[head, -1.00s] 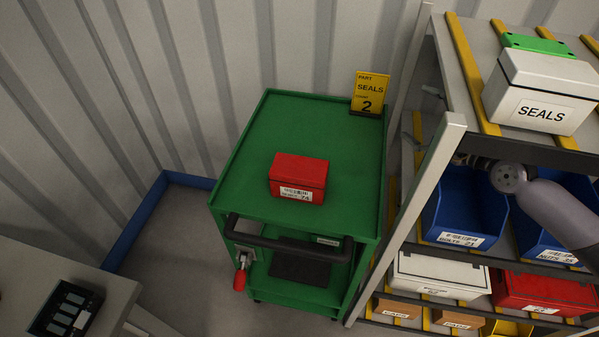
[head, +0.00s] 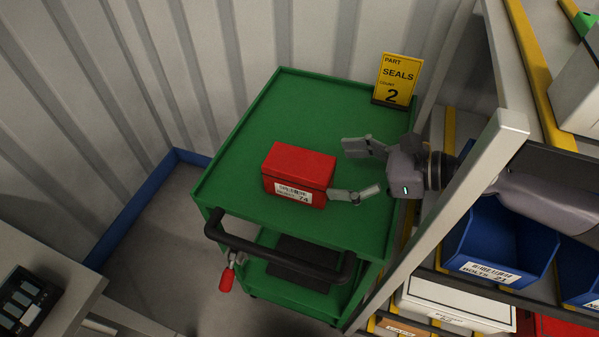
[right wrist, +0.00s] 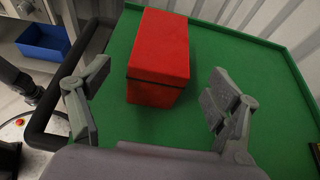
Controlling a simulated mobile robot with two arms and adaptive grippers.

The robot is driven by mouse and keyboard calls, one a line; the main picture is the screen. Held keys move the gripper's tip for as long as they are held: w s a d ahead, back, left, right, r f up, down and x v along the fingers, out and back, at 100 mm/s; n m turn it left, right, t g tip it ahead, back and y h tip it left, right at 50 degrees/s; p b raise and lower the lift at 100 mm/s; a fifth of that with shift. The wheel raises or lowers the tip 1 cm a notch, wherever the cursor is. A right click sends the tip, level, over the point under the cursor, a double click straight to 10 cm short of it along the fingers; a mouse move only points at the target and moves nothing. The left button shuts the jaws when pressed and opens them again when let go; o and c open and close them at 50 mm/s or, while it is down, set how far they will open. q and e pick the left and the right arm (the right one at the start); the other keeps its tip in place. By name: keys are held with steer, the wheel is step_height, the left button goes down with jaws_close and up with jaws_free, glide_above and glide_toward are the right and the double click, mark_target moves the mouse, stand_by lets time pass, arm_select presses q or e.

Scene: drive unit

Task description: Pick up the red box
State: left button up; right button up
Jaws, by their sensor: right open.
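The red box (head: 298,174) with a white barcode label stands upright on the green cart's top (head: 262,130), left of my right gripper. My right gripper (head: 355,170) reaches in from the right over the cart top, fingers spread and pointing at the box's right end. In the right wrist view the red box (right wrist: 158,60) lies ahead, between and beyond the two open fingers (right wrist: 150,110). No contact with the box is clear. My left gripper is not in view.
A yellow sign (head: 395,80) reading SEALS 2 stands at the cart's back right corner. The cart's dark handle (head: 275,245) runs along the front. A shelf post (head: 440,215) and blue bins (head: 497,245) are close on the right, beside my right arm.

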mark_target(328, 169)
steer(key=x, duration=0.3)
steer(key=b+x, duration=0.2)
steer(key=x, duration=0.3)
steer(key=shift+w+a, duration=0.1)
steer(key=shift+a, duration=0.05)
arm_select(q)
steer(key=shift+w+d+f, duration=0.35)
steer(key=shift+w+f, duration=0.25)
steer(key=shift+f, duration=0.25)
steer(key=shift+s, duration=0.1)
arm_select(e)
steer(key=shift+c, duration=0.4)
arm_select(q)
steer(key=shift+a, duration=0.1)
arm_select(e)
steer(key=shift+r, duration=0.1)
steer(key=c, duration=1.4)
